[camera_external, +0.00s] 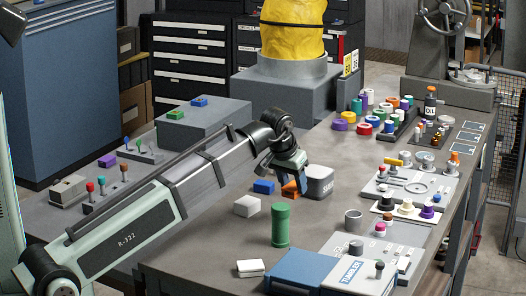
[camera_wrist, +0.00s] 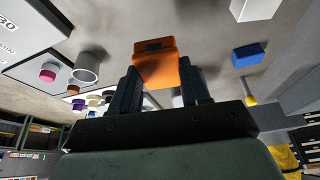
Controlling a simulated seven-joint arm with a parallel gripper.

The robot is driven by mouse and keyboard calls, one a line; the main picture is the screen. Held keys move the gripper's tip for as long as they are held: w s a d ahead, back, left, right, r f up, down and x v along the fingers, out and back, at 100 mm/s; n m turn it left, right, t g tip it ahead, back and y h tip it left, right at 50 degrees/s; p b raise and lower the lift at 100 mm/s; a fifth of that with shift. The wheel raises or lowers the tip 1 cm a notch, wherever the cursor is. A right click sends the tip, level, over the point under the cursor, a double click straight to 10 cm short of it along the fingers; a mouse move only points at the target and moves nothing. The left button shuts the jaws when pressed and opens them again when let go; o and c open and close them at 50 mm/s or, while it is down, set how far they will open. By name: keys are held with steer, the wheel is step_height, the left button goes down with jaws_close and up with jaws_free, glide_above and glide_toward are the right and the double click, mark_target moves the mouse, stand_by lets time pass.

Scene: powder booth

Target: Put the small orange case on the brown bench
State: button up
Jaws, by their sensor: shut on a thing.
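My gripper (camera_external: 293,174) is over the middle of the grey-brown bench (camera_external: 335,222), pointing down. It is shut on the small orange case (camera_external: 290,189), which shows between the two dark fingers in the wrist view (camera_wrist: 156,66). The case has a dark recess on the face turned to the wrist camera. In the external view the fingers hide part of the case. I cannot tell whether its underside touches the bench top or hangs just above it.
A blue block (camera_external: 264,187), a white block (camera_external: 247,206) and a grey box (camera_external: 318,181) are close by. A green cylinder (camera_external: 281,225) stands nearer the front, by a blue-and-white unit (camera_external: 325,268). Coloured caps and trays crowd the right side. Bare bench lies right of the green cylinder.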

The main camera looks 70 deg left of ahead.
steer(key=shift+r, duration=0.7)
steer(key=shift+s+a, duration=0.15)
steer(key=shift+a, duration=0.1)
steer(key=s+a+f+n+g+y, duration=0.1)
steer(key=s+a+f+n, duration=0.15)
steer(key=s+a, duration=1.05)
steer(key=s+a+f+n+g, duration=0.1)
steer(key=s+a+n, duration=0.2)
steer(key=s+a, duration=1.05)
steer(key=s+a+f+n+g+y, duration=0.1)
steer(key=s+a+f+n, duration=0.35)
steer(key=a, duration=1.55)
steer(key=shift+a+r+m+t, duration=0.6)
steer(key=shift+a+r+m, duration=0.5)
steer(key=shift+a+m, duration=1.55)
steer(key=shift+n+h, duration=0.3)
steer(key=shift+n, duration=0.35)
steer(key=f, duration=0.3)
steer(key=a+f, duration=0.1)
steer(key=f, duration=0.5)
steer(key=shift+w+a, duration=0.15)
steer(key=shift+w, duration=0.05)
steer(key=shift+f, duration=0.1)
steer(key=o, duration=1.1)
steer(key=shift+c, duration=0.2)
